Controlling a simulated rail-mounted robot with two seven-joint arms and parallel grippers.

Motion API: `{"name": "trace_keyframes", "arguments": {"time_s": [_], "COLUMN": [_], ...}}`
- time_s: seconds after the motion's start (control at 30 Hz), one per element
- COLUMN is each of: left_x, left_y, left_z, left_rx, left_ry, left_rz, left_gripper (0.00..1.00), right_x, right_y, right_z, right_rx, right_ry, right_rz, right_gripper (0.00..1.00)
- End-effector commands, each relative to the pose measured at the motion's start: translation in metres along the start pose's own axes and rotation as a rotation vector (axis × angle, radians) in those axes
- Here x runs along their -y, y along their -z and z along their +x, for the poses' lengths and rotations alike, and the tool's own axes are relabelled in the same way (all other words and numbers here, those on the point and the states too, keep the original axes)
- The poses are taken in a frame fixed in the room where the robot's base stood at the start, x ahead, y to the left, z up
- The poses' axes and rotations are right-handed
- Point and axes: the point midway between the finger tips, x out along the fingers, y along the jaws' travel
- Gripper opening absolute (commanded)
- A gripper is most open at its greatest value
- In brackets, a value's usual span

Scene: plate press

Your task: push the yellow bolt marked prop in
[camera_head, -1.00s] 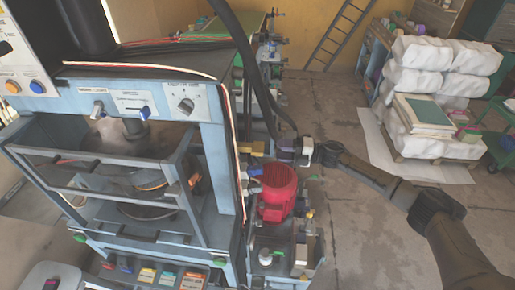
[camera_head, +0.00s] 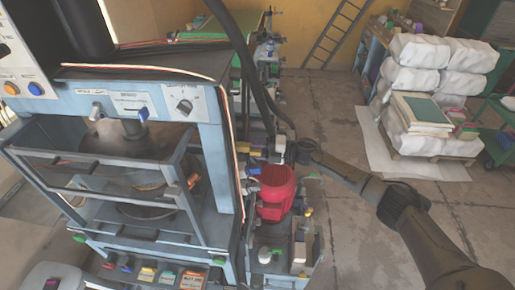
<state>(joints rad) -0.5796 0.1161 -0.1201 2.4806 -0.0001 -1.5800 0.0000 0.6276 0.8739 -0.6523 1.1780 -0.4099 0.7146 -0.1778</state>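The press (camera_head: 150,105) is a blue-grey machine filling the left of the head view. A small yellow part (camera_head: 243,147), which looks like the yellow bolt, shows at the press's right side; its "prop" marking is too small to read. My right arm comes in from the lower right. Its gripper (camera_head: 278,148) is just right of the yellow part, above the red motor. The fingers are small and partly lost among the fittings, so I cannot tell whether they are open or touch the bolt. My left gripper is out of view.
A red motor (camera_head: 275,190) stands below my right gripper. A black hose (camera_head: 254,65) hangs down close by it. White sacks (camera_head: 440,60) are stacked at the back right. A ladder (camera_head: 336,35) leans on the yellow wall. The floor right of the press is mostly clear.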

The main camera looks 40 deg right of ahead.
Motion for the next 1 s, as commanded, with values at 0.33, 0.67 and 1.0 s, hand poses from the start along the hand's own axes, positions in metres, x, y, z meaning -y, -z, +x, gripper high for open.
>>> {"name": "trace_keyframes", "arguments": {"time_s": [0.33,0.67,1.0], "left_x": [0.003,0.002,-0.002], "left_y": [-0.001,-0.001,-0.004], "left_z": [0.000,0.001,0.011], "left_rx": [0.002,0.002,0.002], "left_ry": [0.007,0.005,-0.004], "left_rz": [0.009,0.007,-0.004], "left_gripper": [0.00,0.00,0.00], "right_x": [0.000,0.000,0.001], "right_y": [0.000,0.000,0.000], "right_z": [0.000,0.001,0.051], "right_rx": [0.000,0.000,0.001], "right_ry": [0.000,0.000,-0.002], "right_rz": [0.000,0.000,0.000], "right_gripper": [0.11,0.00,0.00]}}
